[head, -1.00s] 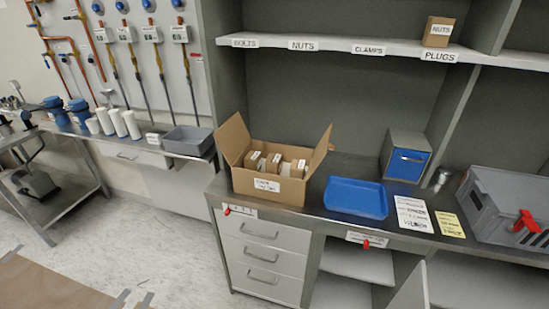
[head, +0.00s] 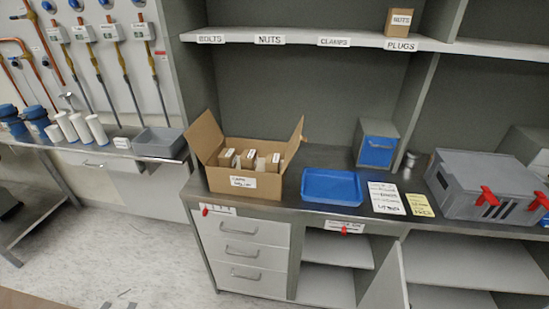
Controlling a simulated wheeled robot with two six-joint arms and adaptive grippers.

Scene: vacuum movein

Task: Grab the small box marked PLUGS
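An open cardboard box (head: 240,185) stands on the workbench with its flaps up. Several small brown boxes (head: 248,158) with white labels sit inside it; their print is too small to read, so I cannot tell which is marked PLUGS. A small box marked NUTS (head: 399,22) stands on the upper shelf, above the PLUGS shelf label (head: 400,45). Neither of my grippers is in view.
The shelf (head: 300,38) also has BOLTS, NUTS and CLAMPS labels and is bare over them. A blue tray (head: 331,187), paper sheets (head: 386,198), a blue-fronted bin (head: 377,150) and a grey case (head: 485,185) are on the bench. A cabinet door (head: 385,280) hangs open below.

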